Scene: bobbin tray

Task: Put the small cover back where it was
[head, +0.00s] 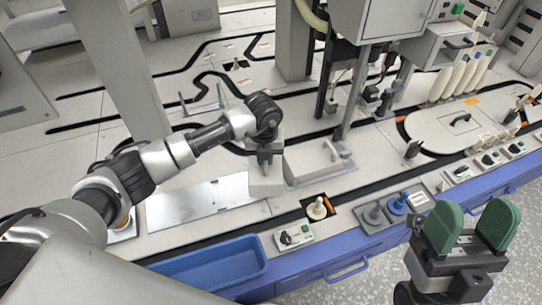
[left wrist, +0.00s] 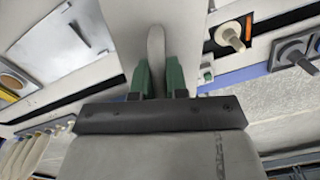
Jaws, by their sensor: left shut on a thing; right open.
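My left gripper (head: 265,158) is shut on the upright handle of a pale grey small cover (head: 266,186), near the middle of the bench. In the left wrist view the green fingertips (left wrist: 159,78) stand on either side of the rounded handle, and the small cover (left wrist: 122,35) spreads behind it. Whether the cover touches the bench I cannot tell. To its lower right is an open dark recess (head: 307,212) with a cream bobbin (head: 317,208) standing in it. My right gripper (head: 480,228) is open and empty at the lower right, in front of the bench.
A blue tray (head: 208,270) lies at the front edge, with a switch box (head: 293,236) beside it. Grey and blue knobs (head: 397,205) stand right of the recess. A shiny metal plate (head: 190,205) lies left of the cover. A bracketed frame (head: 318,163) and machine posts stand behind.

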